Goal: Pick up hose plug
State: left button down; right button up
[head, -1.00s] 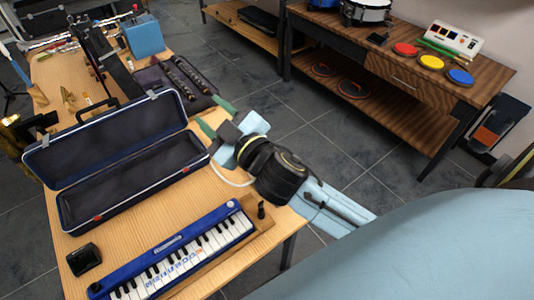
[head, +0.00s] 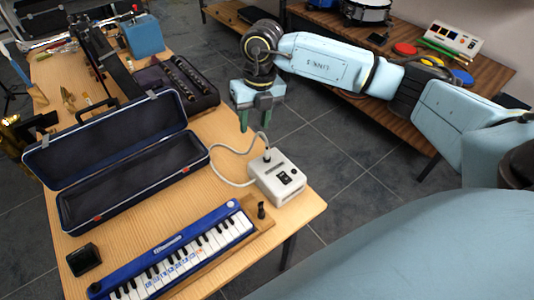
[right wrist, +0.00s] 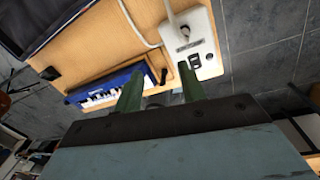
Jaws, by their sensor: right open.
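In the right wrist view the plug (right wrist: 184,32) shows in the white box (right wrist: 202,50), beyond the fingers. My right gripper (head: 257,118) is open and empty, with green fingers pointing down, above and behind the box, apart from the plug. It also shows in the right wrist view (right wrist: 159,75). My left gripper is not in view.
A blue keyboard (head: 176,250) lies in front, with a small black upright piece (head: 261,209) at its right end. An open dark case (head: 135,178) lies to the left. A small black box (head: 83,259) stands near the front left. Bare wood surrounds the hose.

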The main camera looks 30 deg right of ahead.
jog(key=d+h, duration=0.1)
jog(key=d, duration=0.2)
send_over(267, 149)
jog(key=shift+m, duration=0.3)
notch_tip(267, 149, down, 7)
jog(key=shift+a+r, duration=0.1)
jog(key=shift+f, duration=2.95)
grip_shut()
